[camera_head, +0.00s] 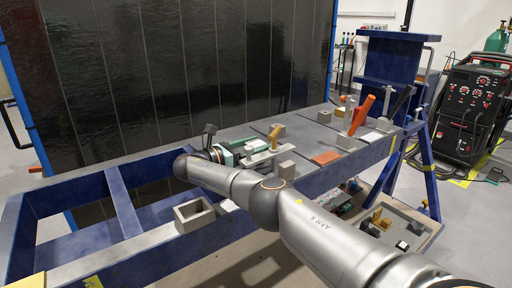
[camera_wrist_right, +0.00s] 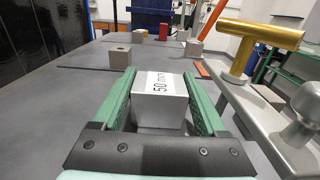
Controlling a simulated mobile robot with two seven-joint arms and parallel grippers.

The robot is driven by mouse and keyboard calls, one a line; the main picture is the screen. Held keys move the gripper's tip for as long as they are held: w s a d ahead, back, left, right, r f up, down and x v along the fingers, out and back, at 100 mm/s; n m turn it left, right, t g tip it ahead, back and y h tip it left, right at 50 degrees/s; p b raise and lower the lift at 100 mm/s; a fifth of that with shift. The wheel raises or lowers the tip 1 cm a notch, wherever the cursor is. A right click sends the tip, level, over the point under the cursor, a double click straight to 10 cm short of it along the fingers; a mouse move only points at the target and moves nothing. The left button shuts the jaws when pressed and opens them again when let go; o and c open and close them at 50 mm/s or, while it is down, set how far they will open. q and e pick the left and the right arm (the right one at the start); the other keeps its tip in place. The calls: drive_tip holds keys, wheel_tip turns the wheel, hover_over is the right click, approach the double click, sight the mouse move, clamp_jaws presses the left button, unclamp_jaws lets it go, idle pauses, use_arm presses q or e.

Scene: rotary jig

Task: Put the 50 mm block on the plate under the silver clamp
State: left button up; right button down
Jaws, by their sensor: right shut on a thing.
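The 50 mm block (camera_wrist_right: 160,98) is a grey cube with a white label on top reading "50 mm". My right gripper (camera_wrist_right: 161,92) is shut on it, one green finger on each side. In the head view the right gripper (camera_head: 262,152) is over the dark table, pointing right. In the right wrist view a silver rounded clamp part (camera_wrist_right: 304,112) shows at the right edge, above a light grey plate (camera_wrist_right: 258,122). It stands to the right of the held block, apart from it. The rest of that clamp is out of frame. My left gripper is not in view.
A gold T-handle (camera_wrist_right: 243,45) rises close on the right. Grey blocks (camera_wrist_right: 120,57) and an orange plate (camera_head: 326,157) lie farther along the table. An orange handle (camera_head: 362,115) stands near the blue upright (camera_head: 390,62). Table left of the gripper is clear in the wrist view.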

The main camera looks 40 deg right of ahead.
unclamp_jaws()
idle(0.3)
